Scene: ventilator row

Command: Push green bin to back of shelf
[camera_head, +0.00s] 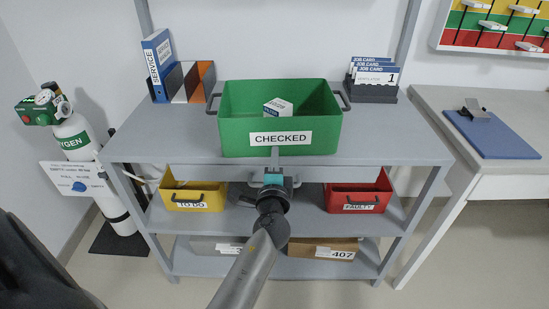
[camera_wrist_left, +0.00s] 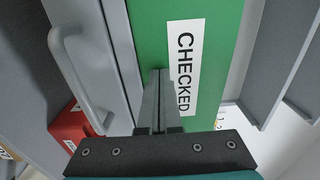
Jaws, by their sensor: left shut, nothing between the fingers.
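The green bin (camera_head: 235,110) stands on the top shelf (camera_head: 180,140), near the middle. It has a white "CHECKED" label (camera_head: 281,138) on its front, dark side handles and a small white box (camera_head: 278,107) inside. My left gripper (camera_head: 275,158) is shut and empty, with its fingertips at the bin's front wall just below the label. In the left wrist view the shut fingers (camera_wrist_left: 159,100) reach to the green front (camera_wrist_left: 148,30) beside the label; I cannot tell whether they touch. My right gripper is not in view.
A yellow bin (camera_head: 195,190) and a red bin (camera_head: 357,195) sit on the shelf below. An oxygen cylinder (camera_head: 105,180) stands left.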

